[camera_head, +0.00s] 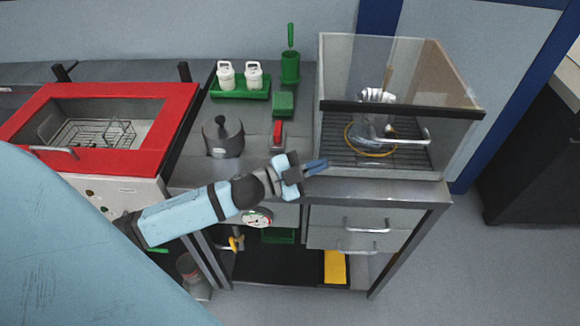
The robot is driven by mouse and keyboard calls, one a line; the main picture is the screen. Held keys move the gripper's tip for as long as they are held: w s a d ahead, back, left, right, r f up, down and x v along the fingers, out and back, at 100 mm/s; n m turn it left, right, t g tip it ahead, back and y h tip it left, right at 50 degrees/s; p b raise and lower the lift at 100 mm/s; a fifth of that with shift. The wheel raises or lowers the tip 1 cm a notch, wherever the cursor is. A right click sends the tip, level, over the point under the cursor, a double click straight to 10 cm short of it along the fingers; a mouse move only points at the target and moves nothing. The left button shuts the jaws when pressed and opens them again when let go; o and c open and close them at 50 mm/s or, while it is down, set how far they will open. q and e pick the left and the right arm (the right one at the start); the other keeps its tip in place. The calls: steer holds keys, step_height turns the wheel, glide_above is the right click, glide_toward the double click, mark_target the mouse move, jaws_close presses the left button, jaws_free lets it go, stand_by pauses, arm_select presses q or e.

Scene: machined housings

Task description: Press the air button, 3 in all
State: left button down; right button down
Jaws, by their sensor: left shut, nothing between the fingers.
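I cannot tell for sure which part is the air button. A small red-topped fixture (277,135) stands on the bench behind and left of the gripper. A small panel with dark round spots (98,207) sits below the red-rimmed basin, partly hidden by my arm. My right gripper is not in view.
The red-rimmed basin (180,98) holds a wire basket. A grey pot (222,137), white bottles in a green tray (240,90) and a green holder (290,68) stand on the bench. A round gauge (257,218) and drawer handles (368,228) are below.

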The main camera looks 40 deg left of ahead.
arm_select(q)
steer(key=w+a+r+m+g+y, duration=0.1)
steer(key=a+m+g, duration=0.3)
steer(key=m, duration=0.6)
steer(key=w+a+r+m+g+y+b, duration=0.1)
steer(key=a+r+m+g+y, duration=0.2)
steer(key=m, duration=0.8)
steer(key=a+r+g, duration=0.1)
steer(key=a+g, duration=0.1)
steer(key=shift+g, duration=0.3)
steer(key=shift+w+a+f, duration=0.1)
steer(key=shift+f, duration=0.05)
